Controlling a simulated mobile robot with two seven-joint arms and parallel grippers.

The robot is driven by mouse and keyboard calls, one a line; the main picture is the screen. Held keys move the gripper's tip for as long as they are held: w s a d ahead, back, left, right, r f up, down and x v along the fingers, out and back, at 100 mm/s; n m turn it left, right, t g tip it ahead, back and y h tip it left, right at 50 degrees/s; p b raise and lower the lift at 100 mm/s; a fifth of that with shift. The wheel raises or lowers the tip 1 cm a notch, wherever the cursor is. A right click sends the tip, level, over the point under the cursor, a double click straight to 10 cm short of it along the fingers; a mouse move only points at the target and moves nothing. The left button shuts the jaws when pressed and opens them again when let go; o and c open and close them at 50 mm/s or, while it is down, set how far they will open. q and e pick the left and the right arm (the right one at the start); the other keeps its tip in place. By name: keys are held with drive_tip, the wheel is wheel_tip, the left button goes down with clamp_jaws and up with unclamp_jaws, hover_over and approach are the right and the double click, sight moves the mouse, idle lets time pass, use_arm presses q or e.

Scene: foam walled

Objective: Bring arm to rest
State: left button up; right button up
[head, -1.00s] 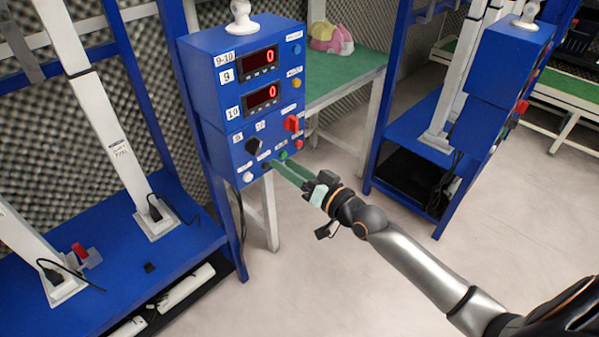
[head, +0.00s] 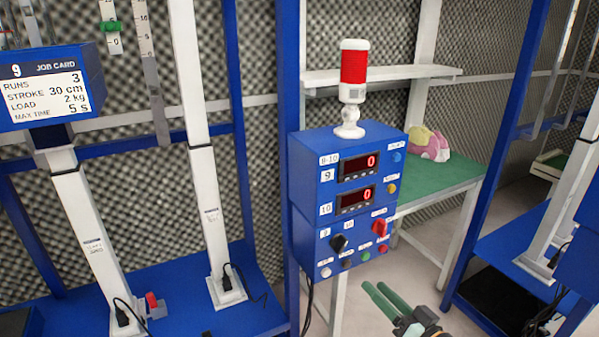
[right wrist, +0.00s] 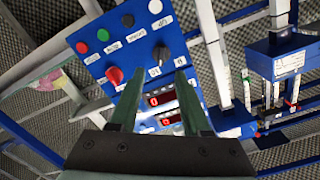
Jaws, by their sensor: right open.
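My right gripper (head: 376,296) is at the bottom of the head view, in front of and below the blue control box (head: 312,170). Its two green fingers are apart, with nothing between them. In the right wrist view the open fingers (right wrist: 158,105) point at the same control box (right wrist: 130,50), which looks turned over there. A gap shows between the fingers and the box in the head view. My left gripper is not in view.
A green table (head: 440,185) holds a pink and yellow bundle (head: 428,144). Open floor (head: 400,270) shows at lower right.

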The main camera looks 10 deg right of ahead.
use_arm(q)
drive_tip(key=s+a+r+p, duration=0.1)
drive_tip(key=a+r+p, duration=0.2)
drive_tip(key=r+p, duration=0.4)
drive_tip(key=p, duration=0.2)
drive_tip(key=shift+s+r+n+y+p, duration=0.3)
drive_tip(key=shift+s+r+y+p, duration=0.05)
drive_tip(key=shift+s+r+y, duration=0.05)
use_arm(e)
drive_tip(key=s+a+f+n+g+h, duration=0.1)
drive_tip(key=s+a+f+n+g, duration=0.1)
drive_tip(key=s+f, duration=0.4)
drive_tip(key=s+a+f+n+g+h, duration=0.2)
drive_tip(key=s+f+g, duration=0.3)
drive_tip(key=s, duration=1.1)
wheel_tip(320, 180, down, 2)
drive_tip(key=shift+a+f+h, duration=0.15)
drive_tip(key=shift+a+h, duration=0.15)
drive_tip(key=shift+a, duration=0.55)
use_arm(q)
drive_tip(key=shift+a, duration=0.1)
